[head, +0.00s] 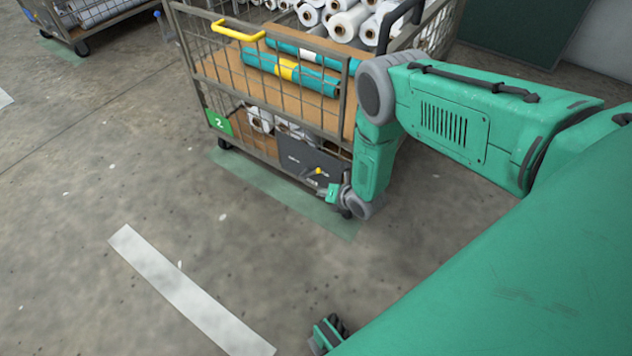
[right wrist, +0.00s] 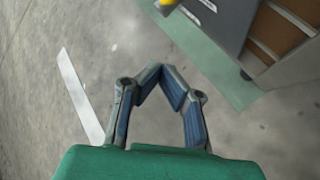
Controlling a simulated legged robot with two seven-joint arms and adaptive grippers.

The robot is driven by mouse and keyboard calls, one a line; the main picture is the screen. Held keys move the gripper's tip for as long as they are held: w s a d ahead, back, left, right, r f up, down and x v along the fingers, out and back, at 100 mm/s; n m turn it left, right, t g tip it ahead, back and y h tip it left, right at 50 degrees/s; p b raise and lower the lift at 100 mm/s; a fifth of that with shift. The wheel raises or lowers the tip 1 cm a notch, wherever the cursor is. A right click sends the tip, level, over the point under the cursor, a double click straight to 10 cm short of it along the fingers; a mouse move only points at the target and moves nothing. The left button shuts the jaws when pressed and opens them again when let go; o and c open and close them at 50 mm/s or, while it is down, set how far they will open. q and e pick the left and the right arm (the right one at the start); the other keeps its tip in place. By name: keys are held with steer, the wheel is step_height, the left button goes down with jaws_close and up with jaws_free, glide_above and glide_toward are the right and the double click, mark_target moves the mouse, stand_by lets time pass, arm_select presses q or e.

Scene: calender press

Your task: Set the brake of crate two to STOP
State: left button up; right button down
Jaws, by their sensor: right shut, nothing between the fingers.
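Crate two is a wire-mesh trolley (head: 268,88) with a green "2" plate (head: 219,122) at its lower left corner. Low on its near side is a dark grey brake panel (head: 300,157) with small white lettering, too small to read. A yellow-ended brake lever (head: 319,171) sits at the panel's right part; its setting cannot be told. The yellow end also shows at the top edge of the right wrist view (right wrist: 168,3). My right gripper (head: 329,191) is just below and right of the lever; its fingers (right wrist: 161,70) are shut and empty, apart from the lever.
The crate carries teal rolls (head: 290,70) on a brown board, with white rolls behind. A yellow handle (head: 238,31) is on its top rail. Another trolley (head: 85,20) stands at the far left. The floor with a white stripe (head: 190,290) is clear in front.

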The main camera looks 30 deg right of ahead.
mark_target(312, 172)
arm_select(q)
step_height(312, 172, down, 5)
steer(key=b, duration=0.4)
arm_select(e)
steer(key=w+d+f, duration=0.1)
steer(key=w+f, duration=0.1)
steer(key=w, duration=0.5)
steer(key=shift+d, duration=0.4)
arm_select(q)
steer(key=shift+a+r, duration=0.1)
steer(key=shift+a, duration=0.05)
arm_select(e)
steer(key=shift+s+a, duration=0.1)
steer(key=shift+a, duration=0.05)
